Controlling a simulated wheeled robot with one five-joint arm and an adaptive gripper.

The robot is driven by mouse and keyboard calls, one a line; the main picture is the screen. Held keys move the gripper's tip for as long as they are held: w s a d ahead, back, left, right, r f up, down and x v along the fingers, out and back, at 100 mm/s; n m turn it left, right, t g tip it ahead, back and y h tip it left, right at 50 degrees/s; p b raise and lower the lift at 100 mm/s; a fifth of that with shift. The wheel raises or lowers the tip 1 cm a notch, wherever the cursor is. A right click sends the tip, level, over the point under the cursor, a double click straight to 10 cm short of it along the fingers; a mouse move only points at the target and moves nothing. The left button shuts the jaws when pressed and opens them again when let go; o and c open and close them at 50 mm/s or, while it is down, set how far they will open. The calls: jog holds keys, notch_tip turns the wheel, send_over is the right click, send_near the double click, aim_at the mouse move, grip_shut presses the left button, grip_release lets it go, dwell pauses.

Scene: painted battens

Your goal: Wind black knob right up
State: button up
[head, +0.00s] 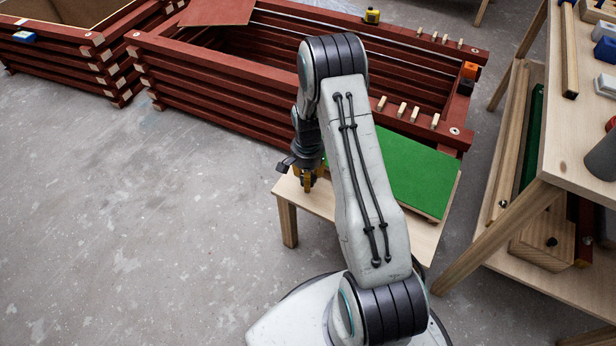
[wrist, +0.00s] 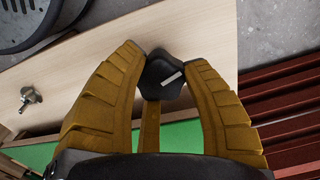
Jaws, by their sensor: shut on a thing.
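The black knob (wrist: 162,76) shows in the wrist view between the two yellow fingers, with a short pale mark on its top. My gripper (wrist: 163,72) is shut on it, one fingertip at each side. In the head view my gripper (head: 307,184) points down over the left end of a low wooden bench (head: 318,204). The knob is hidden there behind the gripper and arm.
A green panel (head: 415,172) lies on the bench, right of my arm. Dark red batten frames (head: 215,95) stand behind it. A wooden workbench (head: 570,130) stands at the right. A metal wing-shaped fastener (wrist: 29,98) sits left in the wrist view. Grey floor at the left is clear.

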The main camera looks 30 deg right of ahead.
jog(key=shift+s+f+m, duration=0.1)
jog(key=shift+m, duration=0.9)
jog(key=o, duration=1.2)
notch_tip(320, 180, up, 12)
jog(key=shift+r, duration=0.1)
